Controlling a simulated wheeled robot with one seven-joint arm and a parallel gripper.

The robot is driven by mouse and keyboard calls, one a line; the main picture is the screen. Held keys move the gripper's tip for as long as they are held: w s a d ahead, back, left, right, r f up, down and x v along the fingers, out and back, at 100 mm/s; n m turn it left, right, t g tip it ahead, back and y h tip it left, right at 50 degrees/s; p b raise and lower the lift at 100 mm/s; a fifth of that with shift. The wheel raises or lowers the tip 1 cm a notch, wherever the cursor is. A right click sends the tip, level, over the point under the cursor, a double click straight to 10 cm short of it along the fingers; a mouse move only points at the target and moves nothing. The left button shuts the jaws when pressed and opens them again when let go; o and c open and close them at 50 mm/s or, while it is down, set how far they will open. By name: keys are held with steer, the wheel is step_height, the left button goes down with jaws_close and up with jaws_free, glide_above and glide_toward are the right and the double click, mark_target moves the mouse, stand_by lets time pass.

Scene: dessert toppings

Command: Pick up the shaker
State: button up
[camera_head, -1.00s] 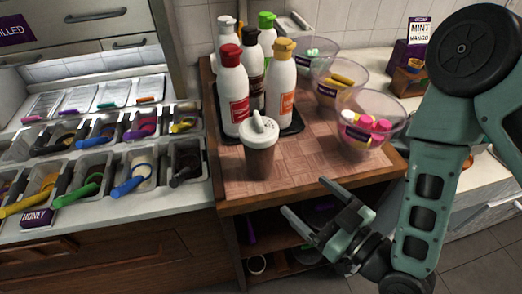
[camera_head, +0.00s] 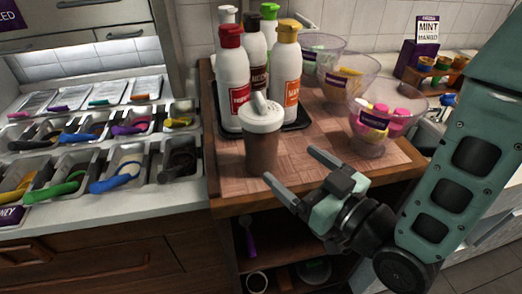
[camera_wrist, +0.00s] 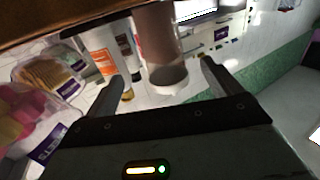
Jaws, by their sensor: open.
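The shaker (camera_head: 262,140) has a brown see-through body and a white lid with a spout. It stands upright at the front left of the wooden counter. My gripper (camera_head: 293,174) is open and empty, just right of and in front of the shaker, its fingers pointing toward it. In the wrist view the shaker (camera_wrist: 160,45) appears upside down, ahead of and between the two fingers (camera_wrist: 157,80). The fingers seem apart from it; the exact gap is hard to tell.
Behind the shaker, sauce bottles (camera_head: 287,75) stand on a dark tray (camera_head: 297,121). Glass bowls with colourful contents (camera_head: 384,115) line the counter's right side. Topping bins with coloured scoops (camera_head: 120,177) are at left. Open shelves (camera_head: 290,240) lie below the counter.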

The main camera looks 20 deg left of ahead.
mark_target(274, 149)
steer(key=shift+a+f+b, duration=0.1)
steer(key=shift+f+b, duration=0.15)
steer(key=shift+b, duration=0.3)
steer(key=x, duration=0.2)
steer(key=p+x, duration=0.1)
steer(key=x, duration=0.1)
steer(key=shift+r, duration=0.35)
steer(key=shift+p+x, duration=0.95)
steer(key=shift+x, duration=2.1)
steer(key=shift+s+a+r, duration=0.1)
steer(key=shift+s+r, duration=0.05)
steer(key=c, duration=1.3)
